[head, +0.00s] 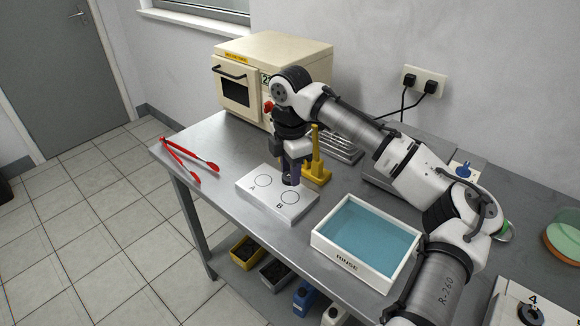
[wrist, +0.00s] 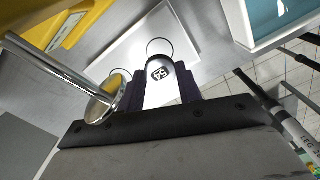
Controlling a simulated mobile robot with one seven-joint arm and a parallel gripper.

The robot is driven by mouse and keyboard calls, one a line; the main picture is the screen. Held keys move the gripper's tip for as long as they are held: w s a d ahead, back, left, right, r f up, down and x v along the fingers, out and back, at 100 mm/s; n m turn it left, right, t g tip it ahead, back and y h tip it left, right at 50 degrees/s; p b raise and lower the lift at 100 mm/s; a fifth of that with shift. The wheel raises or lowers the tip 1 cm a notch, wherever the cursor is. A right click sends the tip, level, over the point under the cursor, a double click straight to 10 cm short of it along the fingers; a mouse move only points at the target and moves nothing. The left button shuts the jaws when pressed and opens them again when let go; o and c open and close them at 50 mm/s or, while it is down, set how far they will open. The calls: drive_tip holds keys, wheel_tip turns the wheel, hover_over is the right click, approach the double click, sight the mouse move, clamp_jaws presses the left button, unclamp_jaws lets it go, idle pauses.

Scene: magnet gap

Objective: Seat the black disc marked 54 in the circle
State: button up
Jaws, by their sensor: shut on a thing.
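My gripper (head: 291,180) is over the white plate (head: 252,193), near its back edge. The plate has two outlined circles, A (head: 263,181) and B (head: 290,197). In the wrist view my gripper (wrist: 162,88) is shut, with a piece marked 54 (wrist: 160,73) between its dark fingers. This piece looks pale and glary there, so its black colour is hard to make out. One whole circle (wrist: 158,47) lies just beyond it, and another is partly hidden to the left. I cannot tell whether the piece touches the plate.
A yellow stand (head: 316,172) is close behind my gripper. A white tray with a blue inside (head: 320,237) is right of the plate. Red tongs (head: 190,158) lie left. A cream oven (head: 262,62) stands behind. A disc by a 4 (head: 531,314) is at the lower right.

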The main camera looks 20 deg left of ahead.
sight(290, 198)
drive_tip(key=shift+f+b, duration=1.35)
drive_tip(key=shift+f, duration=1.4)
drive_tip(key=shift+f, duration=0.15)
drive_tip(key=o, duration=1)
drive_tip(key=c, duration=0.5)
wheel_tip(290, 198, up, 4)
drive_tip(key=p, duration=0.4)
drive_tip(key=shift+r, duration=0.25)
